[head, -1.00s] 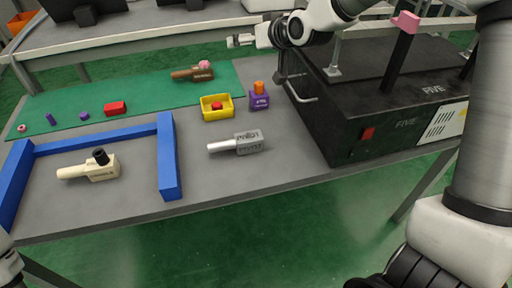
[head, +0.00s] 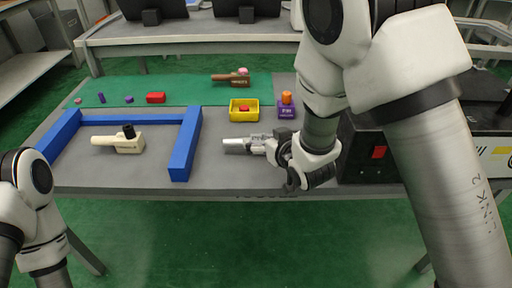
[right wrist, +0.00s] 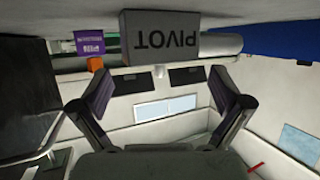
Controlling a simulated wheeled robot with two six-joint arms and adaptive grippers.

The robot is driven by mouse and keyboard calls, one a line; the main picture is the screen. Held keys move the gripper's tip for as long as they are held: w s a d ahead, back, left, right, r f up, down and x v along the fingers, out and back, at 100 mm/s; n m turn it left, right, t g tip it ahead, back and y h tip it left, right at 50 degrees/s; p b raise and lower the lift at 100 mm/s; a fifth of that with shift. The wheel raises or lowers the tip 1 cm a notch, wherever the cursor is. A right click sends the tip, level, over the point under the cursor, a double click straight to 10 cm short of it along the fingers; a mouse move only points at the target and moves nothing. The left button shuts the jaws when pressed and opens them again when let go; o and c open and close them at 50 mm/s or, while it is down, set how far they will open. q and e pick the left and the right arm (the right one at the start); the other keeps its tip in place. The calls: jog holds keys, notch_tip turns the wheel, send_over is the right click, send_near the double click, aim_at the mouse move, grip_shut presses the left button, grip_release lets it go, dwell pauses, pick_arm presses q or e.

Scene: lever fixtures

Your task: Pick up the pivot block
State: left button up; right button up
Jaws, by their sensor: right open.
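The pivot block lies on the grey table top. Its light grey round handle (head: 234,145) shows in the head view, pointing left. Its square body is largely hidden there behind my right gripper (head: 264,147). In the right wrist view the dark grey body, marked PIVOT (right wrist: 160,38), appears upside down. It is just beyond the fingertips of my right gripper (right wrist: 160,85), between their lines, and does not look gripped. The right gripper is open and empty. My left arm shows at the left edge of the head view, but its gripper is out of sight.
A blue frame (head: 186,150) surrounds a cream handle block (head: 121,144) at left. A black box (head: 372,165) stands right.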

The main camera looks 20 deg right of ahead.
jog(key=shift+w+f, duration=0.25)
jog(key=shift+w, duration=0.2)
jog(key=shift+r, duration=0.1)
jog(key=c, duration=1.2)
jog(key=shift+r, duration=0.1)
